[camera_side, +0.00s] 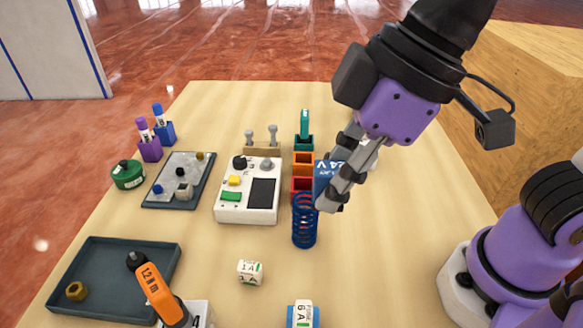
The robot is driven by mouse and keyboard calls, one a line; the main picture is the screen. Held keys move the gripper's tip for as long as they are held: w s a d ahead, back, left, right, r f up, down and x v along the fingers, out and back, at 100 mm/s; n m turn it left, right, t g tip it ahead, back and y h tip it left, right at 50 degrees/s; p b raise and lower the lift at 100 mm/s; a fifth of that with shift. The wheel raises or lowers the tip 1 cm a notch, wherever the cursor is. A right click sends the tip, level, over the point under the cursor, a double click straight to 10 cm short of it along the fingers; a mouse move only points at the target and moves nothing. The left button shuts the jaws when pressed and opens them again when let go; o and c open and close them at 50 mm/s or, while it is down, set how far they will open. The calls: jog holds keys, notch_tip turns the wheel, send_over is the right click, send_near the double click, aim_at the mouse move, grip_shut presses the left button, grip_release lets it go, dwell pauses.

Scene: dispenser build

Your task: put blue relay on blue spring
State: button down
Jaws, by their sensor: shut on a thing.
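The blue relay (323,171) is a small blue block with white "24 V" lettering. My gripper (335,186) is shut on it, and the grey fingers hide part of it. The blue spring (304,222) is an upright dark blue coil standing on the table in the middle of the view. The relay is held up by the spring's top, slightly to the right in the picture. From this one view I cannot tell whether they touch or how far apart they are in depth.
A white device (247,205) with buttons stands left of the spring. Coloured bins (303,158) stand behind it. A white cube (250,272) lies in front. A dark tray (95,262) and an orange-handled tool (162,294) are front left. The table right of the spring is clear.

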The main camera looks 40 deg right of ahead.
jog(key=w+d+f, duration=0.2)
jog(key=w, duration=0.1)
jog(key=w+d+f, duration=0.4)
jog(key=w, duration=0.1)
jog(key=shift+w+f, duration=0.2)
jog(key=shift+w, duration=0.15)
jog(key=shift+f, duration=1.95)
jog(key=shift+f, duration=0.15)
jog(key=c, duration=0.7)
grip_release()
jog(key=v, duration=1.2)
jog(key=s+d+f+m+t+h, duration=0.2)
jog(key=s+d+f+m+h, duration=0.1)
jog(key=d+m, duration=0.6)
jog(key=shift+f, duration=0.85)
